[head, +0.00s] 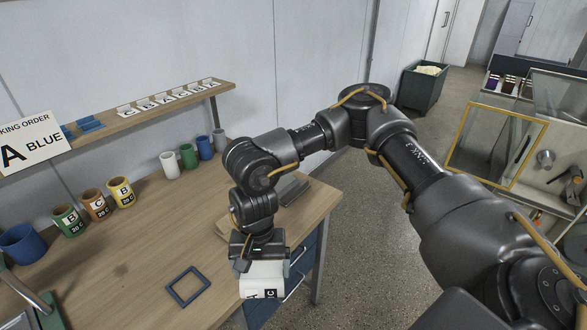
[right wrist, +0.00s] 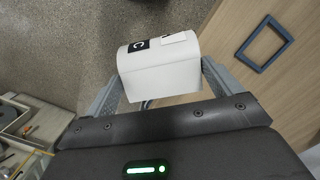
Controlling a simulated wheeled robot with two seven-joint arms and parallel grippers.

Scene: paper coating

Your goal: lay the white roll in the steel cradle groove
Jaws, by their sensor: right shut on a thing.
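The white roll (head: 262,281) is in my right gripper (head: 262,262), near the right front edge of the wooden table. In the right wrist view the roll (right wrist: 160,66) shows a rounded top with black and white letter labels, between the two grey fingers of the gripper (right wrist: 158,92). It appears held above the table edge, partly over the floor. A grey metal piece (head: 293,191) lies on the table behind my right arm, partly hidden; I cannot tell whether it is the steel cradle or see a groove. My left gripper is not in view.
A blue square frame (head: 187,287) lies flat on the table (head: 150,240), left of the roll. Labelled cups (head: 96,204) and plain cups (head: 189,156) stand along the back. A shelf (head: 160,110) hangs above. The table's middle is clear.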

